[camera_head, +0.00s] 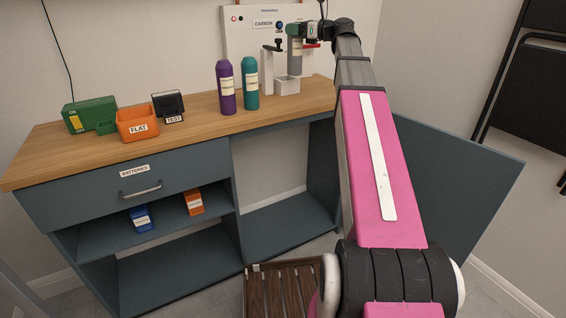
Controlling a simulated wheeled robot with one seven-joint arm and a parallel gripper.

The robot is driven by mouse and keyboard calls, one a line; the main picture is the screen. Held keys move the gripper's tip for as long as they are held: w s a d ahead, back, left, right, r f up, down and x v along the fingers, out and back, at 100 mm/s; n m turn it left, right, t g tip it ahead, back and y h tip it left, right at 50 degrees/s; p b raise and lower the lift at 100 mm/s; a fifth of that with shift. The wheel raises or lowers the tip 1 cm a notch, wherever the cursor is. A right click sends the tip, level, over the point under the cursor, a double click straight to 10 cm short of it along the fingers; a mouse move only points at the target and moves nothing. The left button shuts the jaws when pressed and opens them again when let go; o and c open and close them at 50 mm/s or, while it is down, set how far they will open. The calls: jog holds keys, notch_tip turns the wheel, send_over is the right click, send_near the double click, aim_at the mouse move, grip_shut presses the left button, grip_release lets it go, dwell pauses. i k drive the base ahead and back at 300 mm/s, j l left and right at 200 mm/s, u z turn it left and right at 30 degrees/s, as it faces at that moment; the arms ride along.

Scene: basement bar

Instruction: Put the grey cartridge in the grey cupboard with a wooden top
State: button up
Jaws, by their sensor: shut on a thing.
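The grey cartridge (295,60) is upright at the white carbonator (240,45) at the back right of the worktop. My gripper (297,31) is shut on its upper part, and the arm partly hides this area. I cannot tell whether the cartridge is still seated in the machine. The grey cupboard (95,203) has a wooden top (190,118). Its right compartment (285,218) is open and looks empty, with its door (455,180) swung out to the right, partly behind my arm.
A purple bottle (226,90) and a teal bottle (251,85) stand left of the machine. An orange bin (137,123) and green charger (90,115) are further left. Blue (142,219) and orange (193,201) packs sit on the left shelf. A slatted crate (285,290) is on the floor.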

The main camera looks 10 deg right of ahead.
aim_at(271, 237)
jog(key=k+j, duration=0.15)
jog(key=k, duration=0.3)
jog(key=k+j+u, duration=0.1)
jog(key=k, duration=0.3)
jog(key=j, duration=0.05)
